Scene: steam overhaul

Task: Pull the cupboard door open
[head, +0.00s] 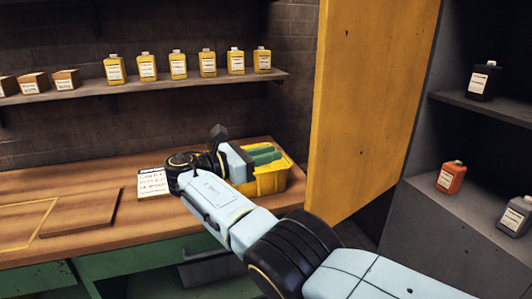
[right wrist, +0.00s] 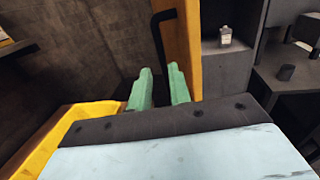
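The yellow cupboard door (head: 370,100) stands swung wide open, with the shelves of the cupboard (head: 400,210) showing to its right. In the right wrist view the door (right wrist: 183,45) appears nearly edge-on, with a black bar handle (right wrist: 157,40) on its left side. The handle does not show in the head view. My right gripper (head: 268,154) is left of the door, with clear space between in the head view. Its green fingers (right wrist: 161,80) are apart, and the handle's lower end lines up with their gap. I see no contact. My left gripper is not in view.
A yellow bin (head: 270,182) sits on the wooden workbench (head: 100,235), close below my right gripper. A white card (head: 152,183) lies beside it. A wall shelf (head: 200,84) holds bottles and boxes. An orange bottle (head: 451,177) and other bottles stand in the cupboard.

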